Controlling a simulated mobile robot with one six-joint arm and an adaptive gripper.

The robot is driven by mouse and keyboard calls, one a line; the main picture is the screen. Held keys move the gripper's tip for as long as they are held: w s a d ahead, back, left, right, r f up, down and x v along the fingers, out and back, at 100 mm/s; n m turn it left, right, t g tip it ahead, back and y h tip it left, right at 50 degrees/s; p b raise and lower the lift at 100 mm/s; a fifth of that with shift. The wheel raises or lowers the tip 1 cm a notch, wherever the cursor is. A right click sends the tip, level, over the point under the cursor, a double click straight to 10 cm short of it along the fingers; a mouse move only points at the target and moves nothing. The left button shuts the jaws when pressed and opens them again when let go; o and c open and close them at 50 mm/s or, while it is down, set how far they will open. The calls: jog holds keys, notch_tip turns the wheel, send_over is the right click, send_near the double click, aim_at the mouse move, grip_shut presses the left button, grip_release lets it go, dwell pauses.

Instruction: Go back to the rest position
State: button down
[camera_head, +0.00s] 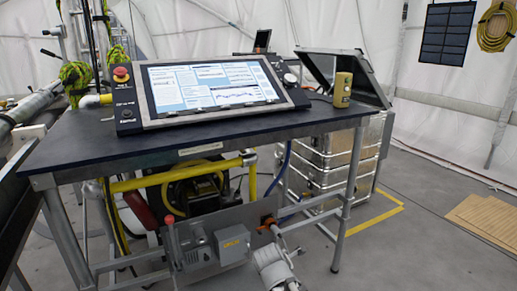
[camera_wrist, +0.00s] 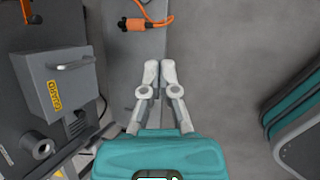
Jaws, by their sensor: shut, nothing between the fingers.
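My gripper (camera_wrist: 159,68) shows in the wrist view with its two pale fingertips side by side, shut and with nothing held. It points over the grey floor and a grey panel, just below an orange connector (camera_wrist: 134,25) and apart from it as far as I can tell. In the head view a pale jointed piece (camera_head: 275,268), which looks like part of my arm, shows low at the front of the table. My fingertips cannot be made out there.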

jog(key=s+d+m+g+y+p, duration=0.1)
jog(key=s+d+m+g, duration=0.3)
jog(key=m, duration=0.8)
jog(key=s+d+m+g+y+p, duration=0.15)
jog(key=s+d+m, duration=0.25)
jog(key=d+m, duration=0.55)
notch_tip(320, 180, up, 37)
jog(key=a+m+p, duration=0.2)
jog(key=a+p, duration=0.1)
jog(key=p, duration=3.4)
jog(key=shift+r+p, duration=0.2)
jog(key=shift+p, duration=0.1)
jog(key=shift+g, duration=0.25)
